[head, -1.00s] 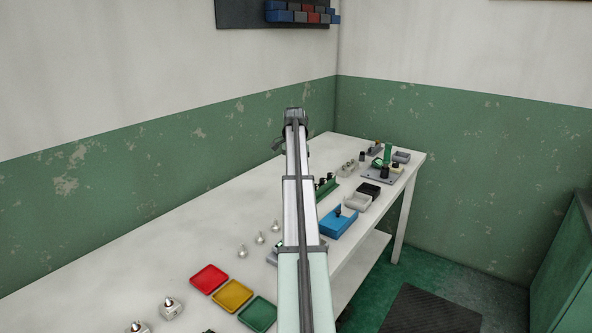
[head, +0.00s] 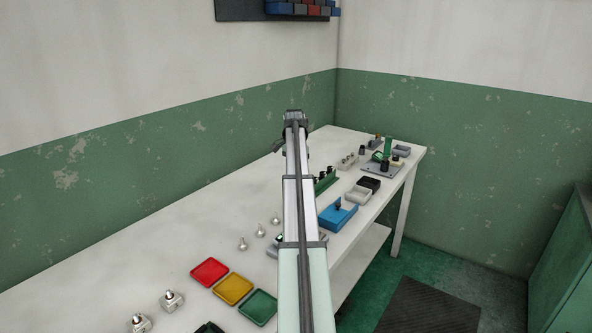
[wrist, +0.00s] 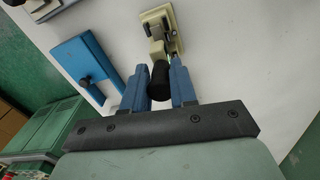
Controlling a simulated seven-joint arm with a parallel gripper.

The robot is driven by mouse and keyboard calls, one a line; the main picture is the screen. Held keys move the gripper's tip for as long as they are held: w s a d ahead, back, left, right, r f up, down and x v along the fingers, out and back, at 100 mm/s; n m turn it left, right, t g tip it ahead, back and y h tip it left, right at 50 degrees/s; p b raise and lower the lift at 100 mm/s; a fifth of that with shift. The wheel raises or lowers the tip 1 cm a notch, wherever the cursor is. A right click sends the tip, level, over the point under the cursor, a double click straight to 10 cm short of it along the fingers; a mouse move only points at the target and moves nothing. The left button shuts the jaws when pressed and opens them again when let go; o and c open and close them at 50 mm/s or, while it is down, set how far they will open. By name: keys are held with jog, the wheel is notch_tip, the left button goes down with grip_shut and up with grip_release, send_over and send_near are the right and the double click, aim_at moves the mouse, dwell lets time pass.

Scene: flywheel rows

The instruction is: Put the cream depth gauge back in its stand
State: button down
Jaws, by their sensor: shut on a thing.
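My gripper (wrist: 160,88) shows blue fingers in the wrist view, shut around the dark grip of the cream depth gauge (wrist: 158,28). The gauge's cream body extends beyond the fingertips, with a wide cream end and dark fittings. In the head view my gripper (head: 294,120) is at the far end of my arm, over the back of the bench; the gauge is hidden there. I cannot tell for sure which thing is its stand.
A blue block with a dark knob (wrist: 85,62) lies left of the gauge in the wrist view. The white bench (head: 130,265) holds red (head: 209,271), yellow (head: 233,289) and green (head: 258,307) trays, several small metal parts and boxes. The bench's left side is bare.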

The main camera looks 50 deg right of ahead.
jog(key=shift+f, duration=0.35)
jog(key=c, duration=0.8)
grip_release()
jog(key=r, duration=1.3)
jog(key=shift+w+r, duration=0.3)
jog(key=shift+r, duration=0.1)
